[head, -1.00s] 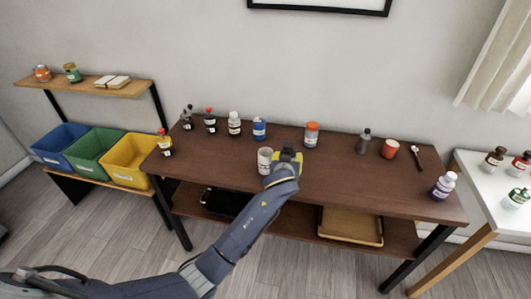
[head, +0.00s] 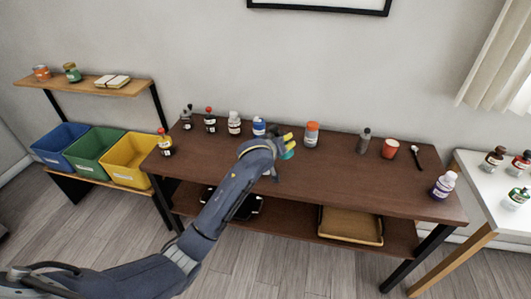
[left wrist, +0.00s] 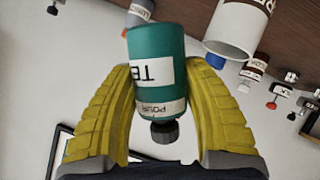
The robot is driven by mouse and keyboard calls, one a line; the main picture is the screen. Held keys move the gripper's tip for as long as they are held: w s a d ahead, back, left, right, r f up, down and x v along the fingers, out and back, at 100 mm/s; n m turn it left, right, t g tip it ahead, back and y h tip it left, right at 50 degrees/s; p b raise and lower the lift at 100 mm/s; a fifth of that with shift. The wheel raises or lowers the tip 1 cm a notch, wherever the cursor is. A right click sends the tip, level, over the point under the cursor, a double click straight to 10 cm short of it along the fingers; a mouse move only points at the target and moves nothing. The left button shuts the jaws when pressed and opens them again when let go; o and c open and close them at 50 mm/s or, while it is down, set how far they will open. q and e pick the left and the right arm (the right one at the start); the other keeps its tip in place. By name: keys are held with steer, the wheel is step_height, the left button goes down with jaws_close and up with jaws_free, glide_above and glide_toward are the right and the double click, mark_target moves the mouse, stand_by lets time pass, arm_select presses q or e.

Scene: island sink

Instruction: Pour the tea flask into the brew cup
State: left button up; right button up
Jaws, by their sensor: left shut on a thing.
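The tea flask (left wrist: 158,75) is a teal cylinder with a white label and a dark cap or neck. It is between the yellow fingers of my left gripper (left wrist: 165,105) in the left wrist view, which shows the scene upside down. My left gripper (head: 288,144) is shut on it above the table; part of the teal flask (head: 289,154) shows below the fingers in the head view. The flask looks nearly upright. The white brew cup (left wrist: 228,38) stands beside and apart from the flask; my arm hides it in the head view. My right gripper is not in view.
Several bottles stand along the back of the brown table (head: 330,175). A red cup (head: 390,148) stands farther right. The table's front middle is clear.

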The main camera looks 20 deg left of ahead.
arm_select(q)
steer(key=shift+w+a+r+n+h, duration=0.1)
steer(key=shift+a+r+n+h, duration=0.15)
steer(key=shift+a, duration=0.1)
steer(key=shift+a+r+n+h, duration=0.1)
steer(key=shift+a+n+h, duration=0.05)
steer(key=shift+a+n, duration=0.15)
stand_by(0.4)
steer(key=shift+a+r+n+h, duration=0.2)
steer(key=shift+r+n+h, duration=0.05)
steer(key=shift+n+h, duration=0.25)
stand_by(1.0)
steer(key=shift+f+n+h, duration=0.4)
steer(key=shift+n, duration=0.05)
stand_by(0.8)
steer(key=shift+r+n+h+p, duration=0.25)
steer(key=shift+n+h+p, duration=0.05)
steer(key=shift+n+h, duration=0.2)
stand_by(0.8)
